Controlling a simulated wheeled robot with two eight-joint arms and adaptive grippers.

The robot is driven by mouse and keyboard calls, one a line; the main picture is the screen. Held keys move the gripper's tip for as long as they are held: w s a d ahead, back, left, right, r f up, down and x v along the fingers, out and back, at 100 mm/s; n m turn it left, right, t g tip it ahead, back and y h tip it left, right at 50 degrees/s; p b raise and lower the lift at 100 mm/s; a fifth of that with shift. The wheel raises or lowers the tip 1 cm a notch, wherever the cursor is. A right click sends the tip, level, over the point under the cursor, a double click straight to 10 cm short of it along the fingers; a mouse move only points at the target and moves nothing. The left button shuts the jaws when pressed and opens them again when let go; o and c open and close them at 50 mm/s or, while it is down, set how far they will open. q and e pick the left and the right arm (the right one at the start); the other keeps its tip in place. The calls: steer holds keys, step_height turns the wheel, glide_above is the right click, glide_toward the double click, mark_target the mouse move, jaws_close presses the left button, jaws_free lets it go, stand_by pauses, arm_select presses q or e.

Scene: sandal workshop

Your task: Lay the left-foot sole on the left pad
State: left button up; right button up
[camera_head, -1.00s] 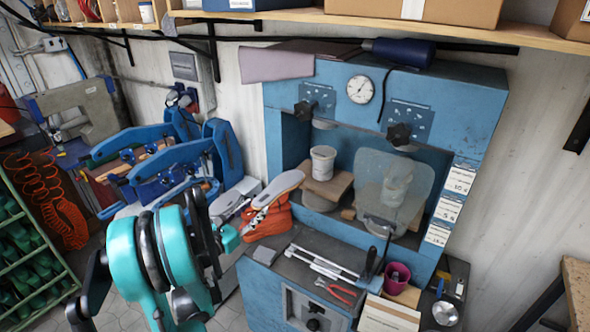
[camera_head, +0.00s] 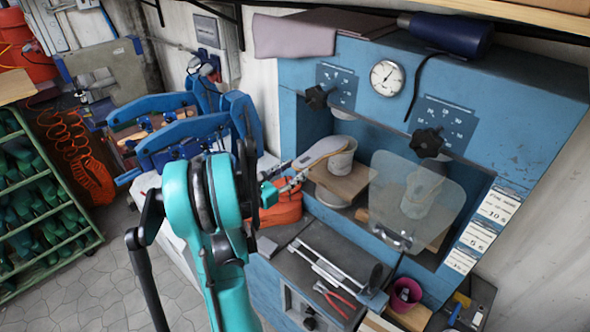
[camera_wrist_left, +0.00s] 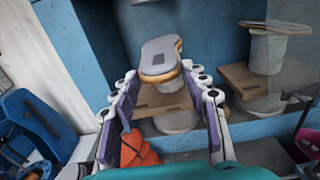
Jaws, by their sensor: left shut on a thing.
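My left gripper (camera_head: 288,180) is shut on a sole (camera_head: 322,150) with a grey top and tan edge. In the left wrist view the sole (camera_wrist_left: 160,55) sticks out ahead of the fingers (camera_wrist_left: 158,75), with a dark square mark on it. In the head view it overlaps the pale round block (camera_head: 341,163) above the left wooden board (camera_head: 345,184) in the press; I cannot tell whether they touch. The left board also shows below the sole in the wrist view (camera_wrist_left: 150,100). The right pad (camera_head: 424,183) stands behind a clear shield. My right gripper is not in view.
The blue press (camera_head: 465,90) surrounds the boards. The clear shield (camera_head: 390,222) covers its right side. An orange bundle (camera_head: 283,208) lies below my gripper. Pliers (camera_head: 336,298) and a pink cup (camera_head: 405,294) are on the front ledge. Blue clamps (camera_head: 185,140) stand at left.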

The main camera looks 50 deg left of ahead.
mark_target(317, 155)
arm_select(q)
steer(key=w, duration=0.4)
steer(key=w+a+p, duration=0.1)
steer(key=w, duration=0.2)
steer(key=w+p, duration=0.1)
steer(key=w, duration=0.3)
steer(key=shift+w+a+f, duration=0.15)
steer(key=shift+w+f, duration=0.15)
steer(key=shift+w+a+f+b, duration=0.1)
steer(key=shift+w+f+b, duration=0.2)
steer(key=shift+w, duration=0.25)
steer(key=shift+w+a+f+b, duration=0.1)
steer(key=shift+w+f+b, duration=0.2)
steer(key=shift+w, duration=0.3)
steer(key=shift+w+f+b, duration=0.2)
steer(key=shift+w+b, duration=0.1)
steer(key=shift+w, duration=0.25)
steer(key=shift+f+b, duration=0.3)
steer(key=shift+b, duration=0.05)
steer(key=o, duration=1.2)
steer(key=shift+c, duration=0.2)
steer(key=shift+s, duration=0.15)
steer(key=s+b, duration=0.2)
steer(key=s, duration=0.5)
steer(key=shift+s+d, duration=0.35)
steer(key=shift+d, duration=0.05)
